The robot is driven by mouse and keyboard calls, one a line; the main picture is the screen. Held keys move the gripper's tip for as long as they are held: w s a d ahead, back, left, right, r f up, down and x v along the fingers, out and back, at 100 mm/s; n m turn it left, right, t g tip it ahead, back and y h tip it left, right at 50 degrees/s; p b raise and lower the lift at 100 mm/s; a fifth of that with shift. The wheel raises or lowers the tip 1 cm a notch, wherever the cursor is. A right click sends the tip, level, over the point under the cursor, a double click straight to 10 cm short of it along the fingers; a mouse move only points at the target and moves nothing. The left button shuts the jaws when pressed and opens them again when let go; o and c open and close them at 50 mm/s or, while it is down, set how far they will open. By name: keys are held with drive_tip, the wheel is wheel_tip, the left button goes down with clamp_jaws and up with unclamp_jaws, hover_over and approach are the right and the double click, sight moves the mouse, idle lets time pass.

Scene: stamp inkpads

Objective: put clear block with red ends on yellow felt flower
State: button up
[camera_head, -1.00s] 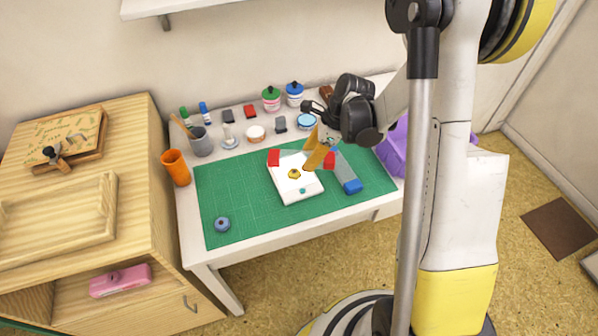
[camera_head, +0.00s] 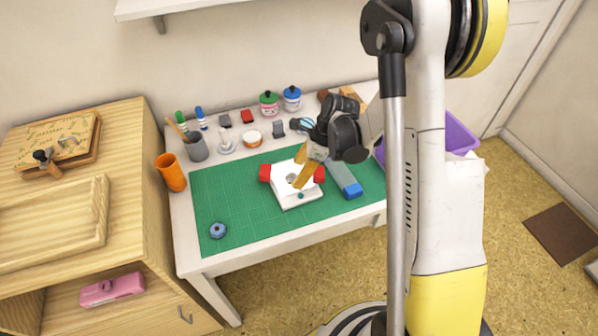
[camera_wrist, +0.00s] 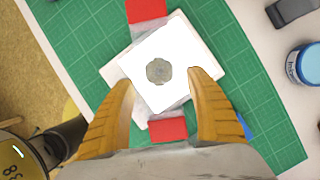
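The clear block with red ends lies across the white pad (camera_head: 300,203). Its red ends, left (camera_head: 265,172) and right (camera_head: 319,174), stick out at the pad's sides. Its clear middle is hard to make out. A flower shape (camera_head: 291,179) shows between the red ends and looks grey, not yellow; it also shows grey in the wrist view (camera_wrist: 159,71). The exact contact between block and flower cannot be told. My gripper (camera_head: 302,166) is over the block. In the wrist view its orange fingers (camera_wrist: 162,78) are spread, one on each side of the block's middle, with gaps.
A clear block with a blue end (camera_head: 345,180) lies right of the pad on the green mat (camera_head: 245,200). A blue round piece (camera_head: 218,230) sits front left. Cups, jars and small pads line the back.

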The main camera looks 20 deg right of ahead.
drive_tip(key=p+v, duration=0.5)
drive_tip(key=v, duration=0.7)
drive_tip(key=s+a+r+n+t+h, duration=0.2)
drive_tip(key=s+a+r+n, duration=0.1)
drive_tip(key=s+r+n, duration=0.5)
drive_tip(key=s+a+r+n+t+h, duration=0.2)
drive_tip(key=s+r+n, duration=0.6)
drive_tip(key=n, duration=0.6)
drive_tip(key=shift+s+a+r+t, duration=0.35)
drive_tip(key=shift+s+a+t, duration=0.15)
drive_tip(key=shift+s+t, duration=0.3)
